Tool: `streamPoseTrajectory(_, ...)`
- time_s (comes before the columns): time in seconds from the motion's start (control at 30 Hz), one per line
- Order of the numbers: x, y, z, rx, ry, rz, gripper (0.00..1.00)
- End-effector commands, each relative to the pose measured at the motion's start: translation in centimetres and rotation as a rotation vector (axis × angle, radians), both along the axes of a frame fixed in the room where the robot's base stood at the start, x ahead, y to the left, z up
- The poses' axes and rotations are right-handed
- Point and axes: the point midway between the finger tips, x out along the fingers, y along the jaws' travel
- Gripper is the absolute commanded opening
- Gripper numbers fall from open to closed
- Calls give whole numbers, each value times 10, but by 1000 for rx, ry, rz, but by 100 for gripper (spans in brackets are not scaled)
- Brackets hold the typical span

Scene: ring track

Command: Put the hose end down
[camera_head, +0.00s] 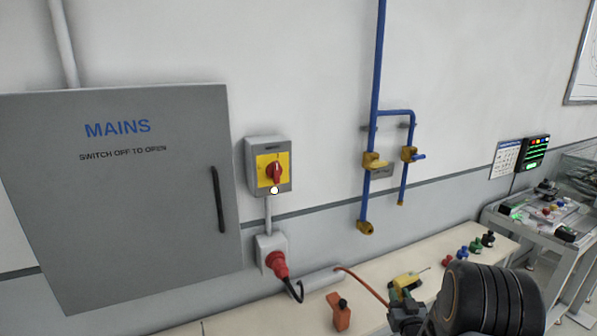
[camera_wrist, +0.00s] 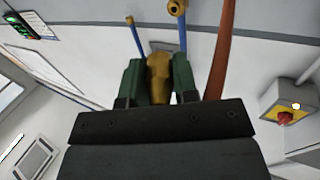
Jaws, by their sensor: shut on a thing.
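My gripper (camera_wrist: 157,68) has green fingers closed on the brass hose end (camera_wrist: 158,82), seen between them in the wrist view. In the head view my gripper (camera_head: 403,296) is at the lower right, in front of the bench top; its fingertips are small and partly hidden by my arm. The red-brown hose (camera_head: 362,284) curves to the gripper from the left in the head view. It also passes right of the fingers in the wrist view (camera_wrist: 222,50). Whether the hose end touches the bench cannot be told.
The pale bench (camera_head: 440,245) carries an orange block (camera_head: 339,311), a yellow object (camera_head: 408,280) and several coloured knobbed pieces (camera_head: 475,246). Blue pipes (camera_head: 377,100) with brass valves, a red-handled switch (camera_head: 272,171) and a grey MAINS cabinet (camera_head: 120,200) are on the wall. A cart (camera_head: 548,230) stands right.

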Motion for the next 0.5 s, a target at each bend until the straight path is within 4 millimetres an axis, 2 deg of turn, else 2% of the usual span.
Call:
streamPoseTrajectory(0.03,-7,14,-19,3,14,-26,0)
streamPoseTrajectory(0.1,-19,34,-43,2,17,-68,0)
streamPoseTrajectory(0.2,-36,59,-71,-2,14,-95,0)
streamPoseTrajectory(0.33,-49,86,-93,-2,7,-70,0)
streamPoseTrajectory(0.5,-54,112,-105,-1,1,-10,0)
